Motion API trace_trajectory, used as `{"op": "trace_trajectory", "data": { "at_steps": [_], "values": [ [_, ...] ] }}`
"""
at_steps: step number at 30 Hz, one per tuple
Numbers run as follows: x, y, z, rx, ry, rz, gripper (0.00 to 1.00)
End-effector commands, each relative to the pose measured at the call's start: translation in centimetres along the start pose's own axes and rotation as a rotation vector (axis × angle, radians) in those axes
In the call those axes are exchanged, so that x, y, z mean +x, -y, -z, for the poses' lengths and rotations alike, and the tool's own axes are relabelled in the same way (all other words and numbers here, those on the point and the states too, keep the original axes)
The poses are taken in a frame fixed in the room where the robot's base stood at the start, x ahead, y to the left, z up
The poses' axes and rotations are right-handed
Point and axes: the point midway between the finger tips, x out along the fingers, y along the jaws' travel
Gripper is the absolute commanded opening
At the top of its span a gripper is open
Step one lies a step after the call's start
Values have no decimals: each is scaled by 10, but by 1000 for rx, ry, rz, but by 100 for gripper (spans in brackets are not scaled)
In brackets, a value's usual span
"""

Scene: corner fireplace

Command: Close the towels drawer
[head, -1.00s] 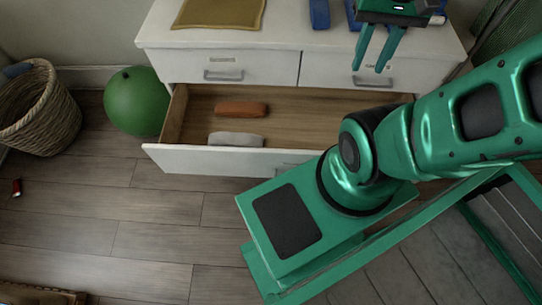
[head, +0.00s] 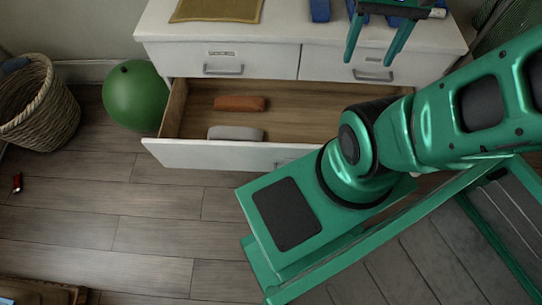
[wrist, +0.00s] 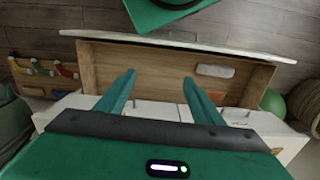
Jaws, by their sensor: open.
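The wide lower drawer (head: 200,154) of the white dresser is pulled out, its white front standing well clear of the cabinet. A rolled orange-brown towel (head: 240,103) and a rolled grey-white towel (head: 235,133) lie inside, left of its middle. My gripper (head: 373,57) is open and empty, in front of the right upper drawer in the head view. In the wrist view my gripper's fingers (wrist: 157,80) are spread above the open drawer (wrist: 150,72), with the pale towel (wrist: 215,71) to their right. My arm hides the drawer's right end in the head view.
Two shut upper drawers sit above, the left one (head: 225,62) labelled. An olive cloth (head: 217,10) and blue items (head: 320,10) lie on the dresser top. A green ball (head: 135,95) and wicker basket (head: 38,103) stand left. The wooden floor before the drawer is mostly clear.

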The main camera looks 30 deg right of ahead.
Motion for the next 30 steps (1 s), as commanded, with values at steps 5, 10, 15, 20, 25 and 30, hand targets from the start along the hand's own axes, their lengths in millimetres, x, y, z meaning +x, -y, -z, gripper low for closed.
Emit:
{"op": "trace_trajectory", "data": {
  "at_steps": [5,10,15,20,25,30],
  "values": [
    [-3,-2,-7,-49,-9,4,17],
    [10,23,15,-339,10,-16,0],
    [37,67,39,-789,41,-22,0],
    [68,114,52,-1215,71,-4,0],
    [107,166,53,-1662,99,43,0],
    [151,218,39,-2098,116,124,0]
  ]
}}
